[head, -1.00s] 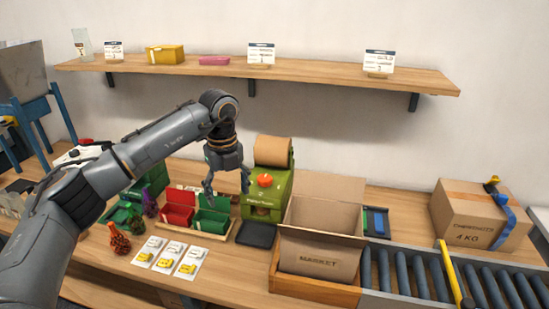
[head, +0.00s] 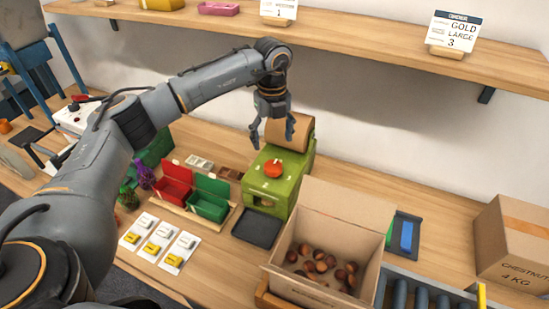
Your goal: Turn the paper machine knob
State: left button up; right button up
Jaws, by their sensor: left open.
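The paper machine (head: 293,186) is a green box with a brown paper roll (head: 289,132) at its back. Its orange-red knob (head: 273,168) sits on the top face. My left gripper (head: 271,146) hangs pointing down, open and empty, just above and behind the knob in the picture, in front of the paper roll. I see no contact with the knob, though the exact gap is hard to tell. My right gripper is not in view.
An open carton (head: 335,220) holding several chestnuts stands right of the machine. A black tray (head: 257,228) lies before the machine. Red (head: 172,190) and green (head: 209,205) bins stand to the left. A shelf (head: 380,52) runs above. A closed chestnut box (head: 515,240) is at right.

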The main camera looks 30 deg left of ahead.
aim_at(273, 165)
pick_arm(q)
notch_tip(273, 165, down, 10)
jog(key=shift+w+p, duration=0.1)
jog(key=shift+p, duration=1.1)
jog(key=shift+c, duration=0.2)
jog(key=c, duration=1.1)
